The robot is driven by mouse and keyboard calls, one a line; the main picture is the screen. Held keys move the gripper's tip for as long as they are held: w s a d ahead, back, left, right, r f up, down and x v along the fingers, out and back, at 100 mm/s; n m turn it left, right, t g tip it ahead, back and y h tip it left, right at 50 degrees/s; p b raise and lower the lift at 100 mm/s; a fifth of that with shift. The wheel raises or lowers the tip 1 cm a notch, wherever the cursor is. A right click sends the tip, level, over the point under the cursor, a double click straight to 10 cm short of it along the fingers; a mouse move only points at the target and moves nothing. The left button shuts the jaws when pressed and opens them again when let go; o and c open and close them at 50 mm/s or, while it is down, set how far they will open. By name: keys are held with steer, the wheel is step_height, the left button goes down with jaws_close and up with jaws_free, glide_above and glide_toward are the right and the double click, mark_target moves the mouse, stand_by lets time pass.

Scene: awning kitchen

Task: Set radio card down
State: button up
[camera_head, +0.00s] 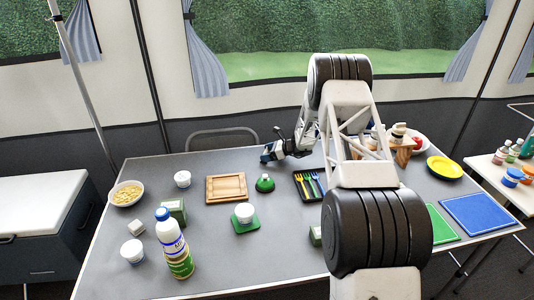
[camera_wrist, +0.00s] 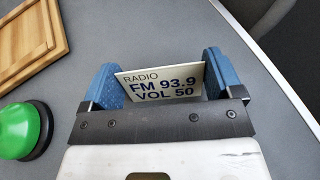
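The radio card (camera_wrist: 162,83) is a white card with dark print reading RADIO, FM 93.9, VOL 50. In the wrist view it stands between the two blue finger pads of my gripper (camera_wrist: 160,80), its side edges against them. My gripper is shut on it across its width. In the head view my gripper (camera_head: 268,154) is low over the back part of the grey table (camera_head: 285,225), right of the wooden board. The card cannot be made out there, and whether its lower edge touches the table cannot be told.
A wooden board (camera_head: 226,188) and a green-domed button (camera_head: 265,183) are close by, also at the left of the wrist view. A black cutlery tray (camera_head: 299,180) is to the right. A folding chair (camera_head: 222,138) stands behind the table edge. Bare tabletop surrounds my gripper.

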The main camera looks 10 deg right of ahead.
steer(key=shift+o, duration=1)
steer(key=shift+r, duration=0.15)
steer(key=shift+d+r, duration=0.1)
steer(key=shift+d, duration=0.05)
steer(key=v, duration=1.1)
steer(key=shift+s+d+r, duration=0.15)
steer(key=shift+d+r, duration=0.1)
steer(key=shift+d, duration=0.05)
